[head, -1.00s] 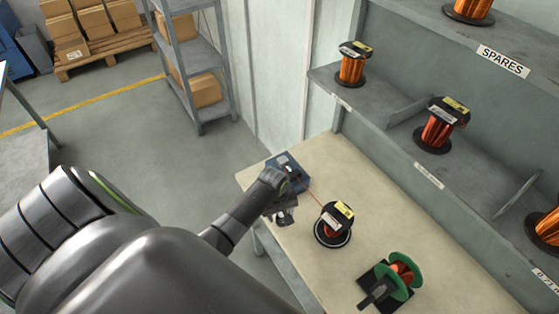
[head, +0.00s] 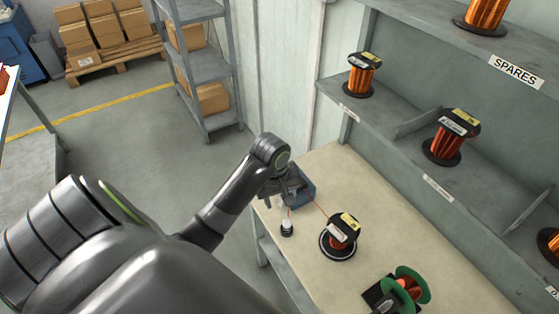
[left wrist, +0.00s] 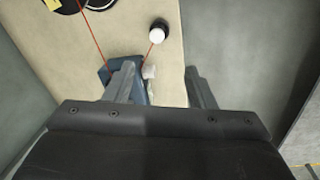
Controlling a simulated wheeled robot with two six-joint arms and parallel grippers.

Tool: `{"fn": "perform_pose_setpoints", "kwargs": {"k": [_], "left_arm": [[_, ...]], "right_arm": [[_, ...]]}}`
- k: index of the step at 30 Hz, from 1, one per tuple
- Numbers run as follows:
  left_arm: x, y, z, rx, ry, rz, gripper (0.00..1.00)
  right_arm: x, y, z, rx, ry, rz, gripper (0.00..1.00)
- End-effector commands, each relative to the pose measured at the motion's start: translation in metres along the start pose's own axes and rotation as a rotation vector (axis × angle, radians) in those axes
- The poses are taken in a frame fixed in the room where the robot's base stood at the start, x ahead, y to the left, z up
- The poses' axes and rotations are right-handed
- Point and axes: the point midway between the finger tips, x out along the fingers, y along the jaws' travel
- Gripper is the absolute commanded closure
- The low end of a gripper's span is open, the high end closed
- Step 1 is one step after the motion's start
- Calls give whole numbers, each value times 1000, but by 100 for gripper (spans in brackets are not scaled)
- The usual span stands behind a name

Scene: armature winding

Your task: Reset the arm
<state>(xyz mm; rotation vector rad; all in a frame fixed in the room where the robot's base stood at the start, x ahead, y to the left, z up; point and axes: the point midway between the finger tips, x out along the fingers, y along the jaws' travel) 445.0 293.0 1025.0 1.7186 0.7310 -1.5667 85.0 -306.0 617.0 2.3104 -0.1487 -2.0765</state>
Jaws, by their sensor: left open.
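My left arm reaches in from the left in the head view. Its gripper (head: 286,188) is over the near-left end of the beige workbench (head: 325,165), in front of a blue box (head: 305,190) that it partly hides. In the left wrist view the two fingers of this gripper (left wrist: 164,78) are apart with nothing held between them. The blue box (left wrist: 106,74) is partly behind one finger. My right gripper is not in view.
On the bench are a small white-topped black piece (head: 287,228), a copper wire spool (head: 341,232) with red wire running to the box, and a green-flanged spool (head: 408,286). Grey shelving (head: 405,105) with several copper spools rises on the right. Open floor lies left.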

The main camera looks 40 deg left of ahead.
Motion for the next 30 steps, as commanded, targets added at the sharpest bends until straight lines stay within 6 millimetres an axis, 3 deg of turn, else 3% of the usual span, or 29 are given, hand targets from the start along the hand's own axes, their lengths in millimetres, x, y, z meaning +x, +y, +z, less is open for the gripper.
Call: {"fn": "perform_pose_setpoints", "kwargs": {"k": [6, 12, 16, 23, 30], "left_arm": [[-15, 0, 0, 1, 0, -1, 50], [-15, -1, 1, 2, -1, -1, 50], [-8, -11, 10, 52, 8, 5, 50], [11, -69, 54, 336, 86, 23, 50], [4, -124, 91, 623, 192, -3, 50]], "right_arm": [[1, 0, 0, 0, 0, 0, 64], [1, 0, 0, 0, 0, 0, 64], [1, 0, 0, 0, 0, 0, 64], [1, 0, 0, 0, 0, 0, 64], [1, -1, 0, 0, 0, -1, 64]]}}
